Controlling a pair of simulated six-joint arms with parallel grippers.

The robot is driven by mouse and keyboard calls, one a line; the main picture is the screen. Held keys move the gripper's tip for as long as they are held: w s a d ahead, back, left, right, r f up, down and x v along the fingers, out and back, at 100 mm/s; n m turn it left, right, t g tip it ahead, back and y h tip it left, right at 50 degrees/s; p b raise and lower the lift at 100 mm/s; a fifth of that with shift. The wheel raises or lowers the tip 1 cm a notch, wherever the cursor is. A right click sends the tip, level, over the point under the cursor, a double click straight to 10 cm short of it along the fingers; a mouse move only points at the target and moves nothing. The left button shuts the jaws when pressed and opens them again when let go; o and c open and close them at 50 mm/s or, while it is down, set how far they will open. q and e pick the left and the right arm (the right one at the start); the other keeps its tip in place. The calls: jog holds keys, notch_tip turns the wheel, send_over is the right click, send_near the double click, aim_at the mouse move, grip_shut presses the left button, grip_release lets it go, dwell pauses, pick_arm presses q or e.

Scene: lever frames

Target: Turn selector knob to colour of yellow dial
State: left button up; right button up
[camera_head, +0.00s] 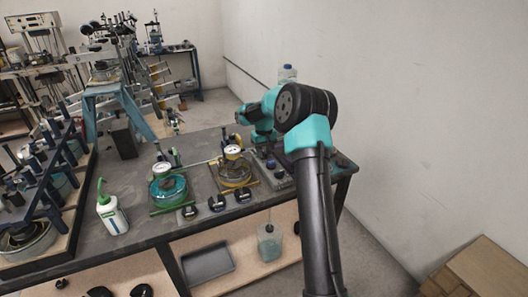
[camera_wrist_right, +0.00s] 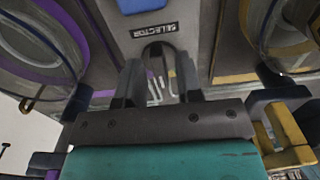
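The yellow dial device, with a white-faced gauge on top (camera_head: 233,152), stands on the bench left of my right arm. The grey selector panel (camera_head: 278,182) lies beside it, partly hidden by my arm. In the right wrist view a "SELECTOR" label (camera_wrist_right: 153,31) sits on the panel, with a dark arched knob (camera_wrist_right: 155,50) just below it. My right gripper (camera_wrist_right: 158,72) has its two dark fingers apart, one on each side of the knob. I cannot tell whether they touch it. The knob's lower part and pointer setting are unclear. My left gripper does not show.
A green dial device (camera_head: 168,188) stands further left, near a white bottle with green cap (camera_head: 111,213). Small black knobs (camera_head: 216,203) line the bench's front edge. In the wrist view, purple (camera_wrist_right: 50,83) and yellow (camera_wrist_right: 235,78) bases flank the panel.

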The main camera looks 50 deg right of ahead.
aim_at(264, 152)
jog(key=shift+o, duration=0.3)
jog(key=shift+r, duration=0.1)
notch_tip(264, 152, up, 17)
jog(key=shift+r, duration=0.15)
dwell(0.4)
dwell(0.3)
